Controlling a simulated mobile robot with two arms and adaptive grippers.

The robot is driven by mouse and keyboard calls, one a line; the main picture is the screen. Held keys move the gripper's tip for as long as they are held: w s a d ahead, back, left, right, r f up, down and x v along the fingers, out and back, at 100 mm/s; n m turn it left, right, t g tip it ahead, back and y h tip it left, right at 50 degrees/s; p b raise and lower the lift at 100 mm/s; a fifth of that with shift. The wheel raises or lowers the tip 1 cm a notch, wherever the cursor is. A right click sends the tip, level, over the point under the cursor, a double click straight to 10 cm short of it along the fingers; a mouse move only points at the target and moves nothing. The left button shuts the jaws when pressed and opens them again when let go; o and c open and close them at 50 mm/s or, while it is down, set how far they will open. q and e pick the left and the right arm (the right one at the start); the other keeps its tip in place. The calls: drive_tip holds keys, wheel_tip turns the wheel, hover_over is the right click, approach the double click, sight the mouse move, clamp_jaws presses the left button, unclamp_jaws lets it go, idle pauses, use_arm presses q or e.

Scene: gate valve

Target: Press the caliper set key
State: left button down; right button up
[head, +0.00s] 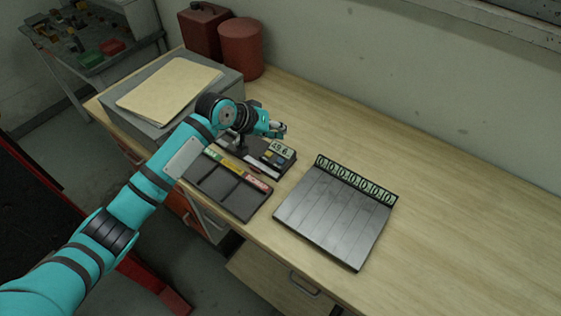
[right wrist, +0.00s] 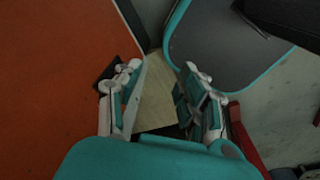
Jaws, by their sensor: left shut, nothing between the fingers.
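The caliper unit lies on a dark base (head: 257,167) on the bench, with a pale digital display (head: 282,149) at its right end. Small coloured keys (head: 269,155), one yellowish, sit beside the display; their labels are too small to read. My left gripper (head: 281,130) is shut and empty, just behind and above the display. My left wrist and gripper hide the rear of the unit. I cannot tell whether the gripper touches it. My right gripper (right wrist: 163,72) shows only in the right wrist view, with its fingers apart and nothing between them.
A dark sorting tray (head: 228,190) with coloured labels lies in front of the unit. A grooved grey tray (head: 330,217) with a numbered strip lies to its right. A grey box (head: 205,107) bearing a folder (head: 168,88) and a red canister (head: 241,50) stand behind. The right bench is clear.

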use_arm(q)
drive_tip(key=b, duration=0.6)
hover_over(279, 159)
wheel_tip(279, 159, down, 6)
drive_tip(key=shift+w, duration=0.1)
drive_tip(key=shift+f, duration=0.85)
drive_tip(key=shift+f, duration=0.1)
drive_tip(key=shift+f, duration=0.35)
